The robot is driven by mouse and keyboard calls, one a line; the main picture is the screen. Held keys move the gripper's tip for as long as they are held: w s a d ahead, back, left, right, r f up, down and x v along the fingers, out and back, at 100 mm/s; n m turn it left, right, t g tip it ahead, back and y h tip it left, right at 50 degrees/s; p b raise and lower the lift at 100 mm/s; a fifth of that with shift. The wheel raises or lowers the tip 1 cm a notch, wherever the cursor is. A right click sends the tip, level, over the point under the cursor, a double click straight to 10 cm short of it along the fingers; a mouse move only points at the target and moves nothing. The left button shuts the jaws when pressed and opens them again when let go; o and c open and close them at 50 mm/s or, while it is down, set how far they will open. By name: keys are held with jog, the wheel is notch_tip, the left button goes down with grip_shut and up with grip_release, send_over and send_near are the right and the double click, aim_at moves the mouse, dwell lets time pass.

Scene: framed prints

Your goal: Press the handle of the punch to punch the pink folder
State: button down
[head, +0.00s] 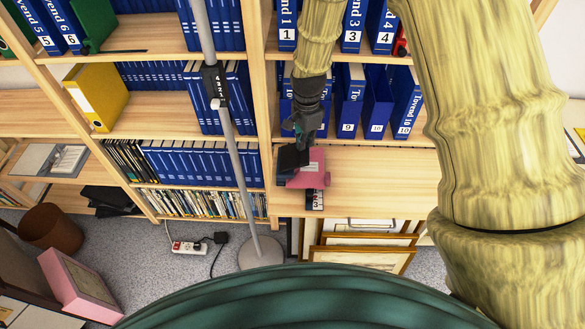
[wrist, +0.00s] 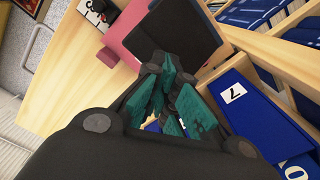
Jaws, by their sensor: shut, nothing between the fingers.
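The pink folder (head: 312,168) lies on the wooden shelf board in the middle of the head view. It also shows in the wrist view (wrist: 122,40), partly covered. A dark, flat-topped thing (head: 290,158), which looks like the punch, sits over the folder's left part; its broad dark top fills the upper middle of the wrist view (wrist: 180,28). I cannot clearly tell its handle from its body. My gripper (head: 301,143) is just above and beside this dark top, with its teal fingers (wrist: 168,88) closed together and empty. Contact with it cannot be told.
A small black object with white labels (head: 315,199) lies at the board's front edge. Blue binders (head: 348,100) stand on the shelf behind my gripper. A lamp pole (head: 222,110) rises to the left. The board's right part (head: 385,182) is clear.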

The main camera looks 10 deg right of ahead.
aim_at(305, 151)
jog(key=shift+f, duration=0.2)
jog(key=shift+f+b, duration=1.2)
jog(key=shift+f, duration=1.3)
jog(key=shift+r, duration=0.15)
jog(key=shift+r+p, duration=3.25)
jog(key=shift+r, duration=1.25)
jog(key=shift+f, duration=0.1)
